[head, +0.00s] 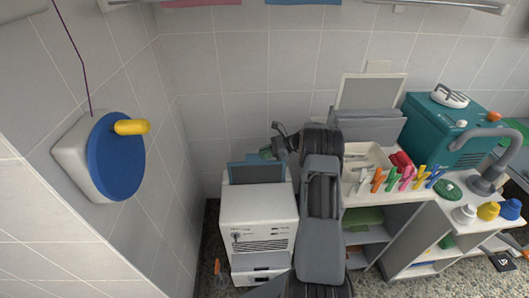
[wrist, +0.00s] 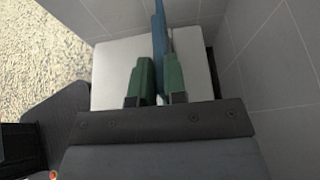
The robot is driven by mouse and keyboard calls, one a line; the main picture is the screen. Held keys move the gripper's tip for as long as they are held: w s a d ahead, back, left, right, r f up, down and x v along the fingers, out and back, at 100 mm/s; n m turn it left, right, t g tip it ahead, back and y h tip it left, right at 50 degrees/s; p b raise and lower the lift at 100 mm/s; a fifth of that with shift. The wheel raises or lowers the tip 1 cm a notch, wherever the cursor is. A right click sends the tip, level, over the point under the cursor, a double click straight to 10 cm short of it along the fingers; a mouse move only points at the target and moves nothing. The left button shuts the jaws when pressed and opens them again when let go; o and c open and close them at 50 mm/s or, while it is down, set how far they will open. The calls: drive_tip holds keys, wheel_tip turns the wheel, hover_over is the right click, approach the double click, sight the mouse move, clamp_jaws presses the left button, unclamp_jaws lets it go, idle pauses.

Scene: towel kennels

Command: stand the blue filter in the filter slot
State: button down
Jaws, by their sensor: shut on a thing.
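The blue filter (head: 236,164) is a thin panel with a blue frame and a dark grey face. It stands upright over the top of the white cabinet (head: 258,217) in the head view. My gripper (head: 266,154) is at its upper right edge, shut on it. In the wrist view the filter (wrist: 159,32) shows edge-on between the two green fingers of my gripper (wrist: 160,82), with the white cabinet top (wrist: 112,62) below. The filter's lower edge meets the cabinet top in the head view. The slot is hidden, so I cannot tell whether the filter is in it.
A grey-faced panel (head: 370,92) stands behind a grey box on the counter at right. A tray (head: 354,156), coloured clips, a teal machine (head: 447,128) and a grey tap (head: 486,150) are there too. A blue wall reel (head: 112,165) is at left. Tiled walls are close.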

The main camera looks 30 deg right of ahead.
drive_tip(key=b, duration=0.3)
hover_over(265, 174)
drive_tip(key=shift+w+d+f, duration=0.1)
drive_tip(key=shift+w+f, duration=0.05)
drive_tip(key=shift+f, duration=1.15)
drive_tip(key=shift+w+f, duration=0.15)
drive_tip(key=shift+f, duration=1.25)
drive_tip(key=shift+f+b, duration=2.4)
drive_tip(key=shift+f, duration=1.4)
drive_tip(key=c, duration=1.1)
unclamp_jaws()
